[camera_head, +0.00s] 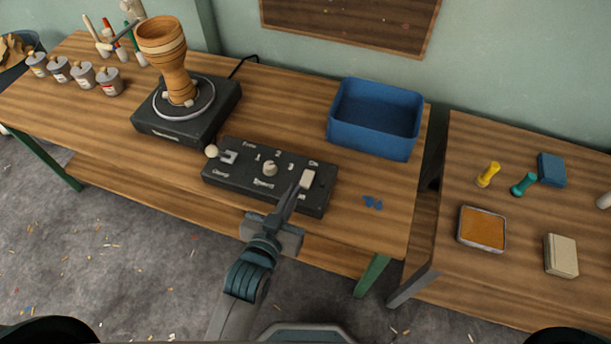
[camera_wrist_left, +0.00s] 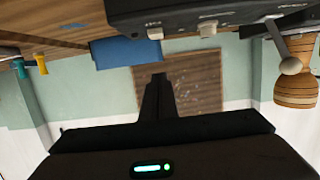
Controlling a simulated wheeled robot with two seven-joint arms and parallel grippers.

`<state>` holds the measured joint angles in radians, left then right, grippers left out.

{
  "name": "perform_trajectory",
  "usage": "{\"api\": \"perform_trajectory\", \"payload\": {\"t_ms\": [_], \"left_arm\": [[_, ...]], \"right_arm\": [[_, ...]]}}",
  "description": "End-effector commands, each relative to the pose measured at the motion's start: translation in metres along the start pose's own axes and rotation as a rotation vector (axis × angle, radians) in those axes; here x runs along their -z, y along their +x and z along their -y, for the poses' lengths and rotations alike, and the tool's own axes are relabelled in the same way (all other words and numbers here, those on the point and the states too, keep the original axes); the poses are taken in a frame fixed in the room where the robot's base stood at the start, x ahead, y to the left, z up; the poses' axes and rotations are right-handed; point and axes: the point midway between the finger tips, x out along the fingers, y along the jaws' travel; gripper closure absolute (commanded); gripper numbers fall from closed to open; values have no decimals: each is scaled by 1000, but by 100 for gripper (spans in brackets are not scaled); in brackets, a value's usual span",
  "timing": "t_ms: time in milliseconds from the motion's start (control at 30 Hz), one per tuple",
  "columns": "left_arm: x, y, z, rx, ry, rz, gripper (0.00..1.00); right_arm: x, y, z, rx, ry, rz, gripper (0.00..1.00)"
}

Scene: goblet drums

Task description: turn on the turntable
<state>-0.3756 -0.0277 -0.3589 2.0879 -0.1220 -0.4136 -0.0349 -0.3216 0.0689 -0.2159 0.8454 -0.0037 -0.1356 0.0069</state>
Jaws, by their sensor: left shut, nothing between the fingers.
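The turntable (camera_head: 158,126) is a black box with a round disc; a wooden goblet drum (camera_head: 172,62) stands upright on it. The drum also shows at the right of the left wrist view (camera_wrist_left: 296,92). A black control box (camera_head: 236,182) lies in front, with a clamp lever, a speed knob (camera_head: 269,169) and a pale switch (camera_head: 307,179) beside the word "On". My right gripper is out of view.
A blue bin (camera_head: 372,134) stands behind the control box on the right. Small blue pieces (camera_head: 372,203) lie near the front edge. Several pots (camera_head: 83,74) and tools stand at the far left. A second table (camera_head: 455,190) on the right holds pads and stampers, beyond a gap.

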Motion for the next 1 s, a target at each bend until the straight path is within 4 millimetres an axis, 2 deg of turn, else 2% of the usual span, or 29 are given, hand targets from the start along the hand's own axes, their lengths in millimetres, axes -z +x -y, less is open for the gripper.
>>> {"api": "perform_trajectory", "payload": {"t_ms": [167,367,533,800,900,1000], "left_arm": [[1,7,0,0,0,0,100],[2,28,0,0,-1,0,100],[2,56,0,1,-1,0,100],[2,104,0,0,-1,1,100],[-18,104,0,0,-1,5,100],[-28,107,0,0,-1,4,100]], "right_arm": [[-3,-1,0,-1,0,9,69],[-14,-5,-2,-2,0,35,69],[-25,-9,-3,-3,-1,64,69],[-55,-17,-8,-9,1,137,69],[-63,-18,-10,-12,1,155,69],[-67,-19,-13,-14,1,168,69]]}}
